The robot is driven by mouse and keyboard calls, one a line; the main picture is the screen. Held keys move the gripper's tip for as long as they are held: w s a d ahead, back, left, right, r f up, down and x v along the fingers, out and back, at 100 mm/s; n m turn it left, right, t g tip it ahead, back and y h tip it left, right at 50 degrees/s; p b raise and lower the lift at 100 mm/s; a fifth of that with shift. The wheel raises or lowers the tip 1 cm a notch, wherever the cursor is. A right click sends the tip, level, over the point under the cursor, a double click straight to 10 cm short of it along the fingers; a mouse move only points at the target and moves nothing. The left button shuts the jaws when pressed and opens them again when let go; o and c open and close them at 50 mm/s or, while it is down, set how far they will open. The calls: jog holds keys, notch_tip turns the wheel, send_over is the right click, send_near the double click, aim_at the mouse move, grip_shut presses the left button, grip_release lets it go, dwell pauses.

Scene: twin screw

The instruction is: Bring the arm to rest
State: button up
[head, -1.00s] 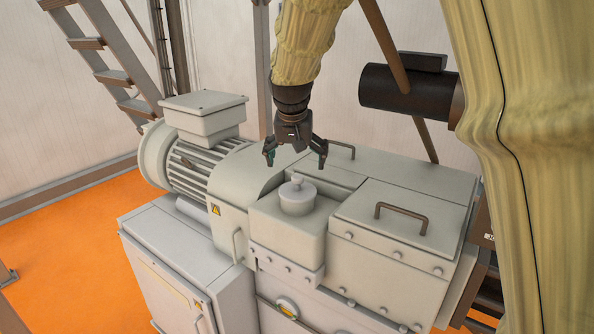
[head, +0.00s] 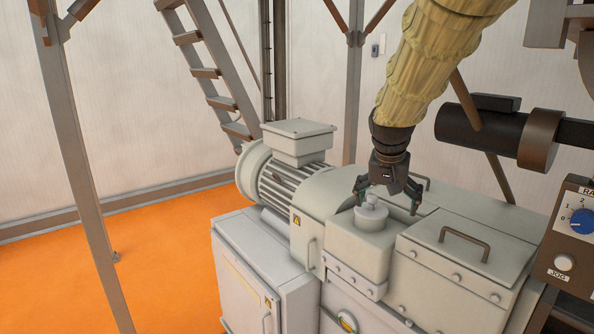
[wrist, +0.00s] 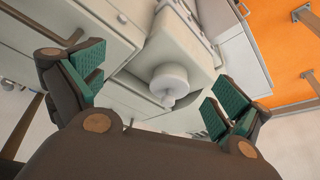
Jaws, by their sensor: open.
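My gripper (head: 388,196) hangs from my yellow-sleeved arm over the grey machine (head: 330,195), pointing down. Its fingers are spread open and nothing is between them. The round white knobbed cap (head: 371,213) sits on the machine's raised block, just below the fingers in the head view. In the wrist view my gripper (wrist: 150,90) shows its green finger pads wide apart, with the cap (wrist: 170,82) beyond them. I cannot tell the exact gap between fingers and cap.
A motor with a box on top (head: 298,140) is at the machine's left. A handled lid (head: 465,245) is to the right, and a control panel with a blue knob (head: 582,221) at the right edge. A dark cylinder (head: 490,130) and steel posts stand behind. Orange floor is open at left.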

jog(key=s+d+f+n+g+b, duration=0.1)
jog(key=s+f, duration=0.2)
jog(key=f, duration=1.2)
jog(key=s+f+n+b, duration=0.1)
jog(key=s+f+b, duration=0.15)
jog(key=f, duration=1.15)
jog(key=s+f+n+g+y+b, duration=0.1)
jog(key=s+f, duration=0.6)
jog(key=f, duration=0.4)
jog(key=s+f, duration=0.8)
jog(key=f, duration=0.3)
jog(key=s+f+b, duration=0.1)
jog(key=s+f, duration=0.4)
jog(key=s, duration=0.3)
jog(key=s+f+n+g+b, duration=0.1)
jog(key=s+f, duration=0.3)
jog(key=s, duration=0.5)
jog(key=s+f+g+b, duration=0.1)
jog(key=s+f, duration=0.4)
jog(key=s, duration=0.4)
jog(key=shift+f+y, duration=0.3)
jog(key=shift+y, duration=0.1)
jog(key=shift+d, duration=0.1)
jog(key=shift+c, duration=0.2)
